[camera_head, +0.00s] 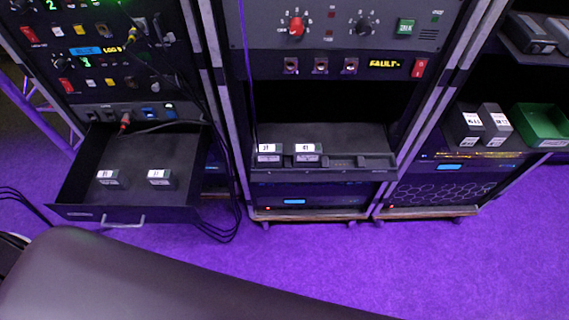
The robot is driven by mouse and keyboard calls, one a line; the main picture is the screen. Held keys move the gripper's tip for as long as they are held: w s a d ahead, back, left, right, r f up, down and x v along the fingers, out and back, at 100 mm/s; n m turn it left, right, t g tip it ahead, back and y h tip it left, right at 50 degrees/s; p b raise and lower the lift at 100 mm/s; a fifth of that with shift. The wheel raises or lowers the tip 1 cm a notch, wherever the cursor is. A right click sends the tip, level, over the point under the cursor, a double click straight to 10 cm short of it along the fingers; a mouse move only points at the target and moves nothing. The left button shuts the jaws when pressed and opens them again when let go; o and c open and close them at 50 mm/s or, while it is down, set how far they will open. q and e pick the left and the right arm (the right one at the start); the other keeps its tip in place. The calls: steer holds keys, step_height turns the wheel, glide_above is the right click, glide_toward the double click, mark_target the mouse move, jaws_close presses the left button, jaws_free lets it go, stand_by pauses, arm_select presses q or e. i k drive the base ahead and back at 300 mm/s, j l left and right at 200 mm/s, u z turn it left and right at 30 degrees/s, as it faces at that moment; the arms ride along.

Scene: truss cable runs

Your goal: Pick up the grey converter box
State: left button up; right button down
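Several small dark-grey boxes with white labels are in view, and I cannot tell which is the converter box. Two stand apart in the open drawer: a left drawer box (112,181) and a right drawer box (163,182). A left tray box (269,160) and a right tray box (308,160) sit side by side in the left part of the middle rack's tray (325,176). Two longer grey boxes, a left one (464,127) and a right one (494,124), stand on the right rack's shelf. The labels are too small to read. Neither gripper shows.
The open drawer (125,213) juts out from the left rack, its handle facing me. Black cables (232,185) hang between the left and middle racks. A green bin (545,120) sits on the right shelf. The purple floor (400,265) before the racks is clear.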

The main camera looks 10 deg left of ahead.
mark_target(160, 180)
steer(key=u, duration=1.6)
steer(key=z, duration=0.2)
steer(key=i+j+z, duration=0.1)
steer(key=j+z, duration=0.6)
steer(key=z, duration=0.15)
steer(key=j+z, duration=0.45)
